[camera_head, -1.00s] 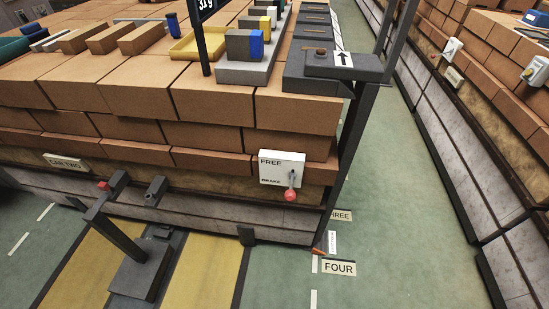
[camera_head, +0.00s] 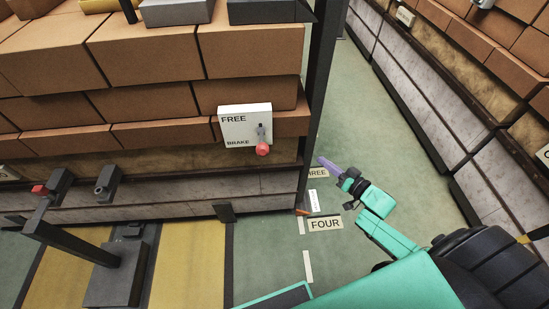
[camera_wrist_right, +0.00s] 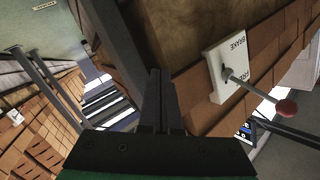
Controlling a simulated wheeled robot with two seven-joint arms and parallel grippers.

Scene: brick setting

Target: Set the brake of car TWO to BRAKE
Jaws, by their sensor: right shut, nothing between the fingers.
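The white brake plate (camera_head: 240,125) is fixed to the end of the brick-loaded car, with FREE at its top and BRAKE at its bottom. Its lever with a red knob (camera_head: 262,149) hangs at the lower right, level with the BRAKE word. The plate (camera_wrist_right: 227,68) and the red knob (camera_wrist_right: 287,108) also show at the right in the right wrist view. My right gripper (camera_head: 324,162) is shut and empty, to the right of the knob and apart from it. Its fingers (camera_wrist_right: 160,75) point forward in the right wrist view. My left gripper is out of view.
A dark post (camera_head: 318,100) stands at the car's corner, between plate and gripper in the head view. A black stand (camera_head: 115,260) is at lower left. Floor labels THREE and FOUR (camera_head: 325,224) lie on the green floor. Another brick stack (camera_head: 480,60) stands at the right.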

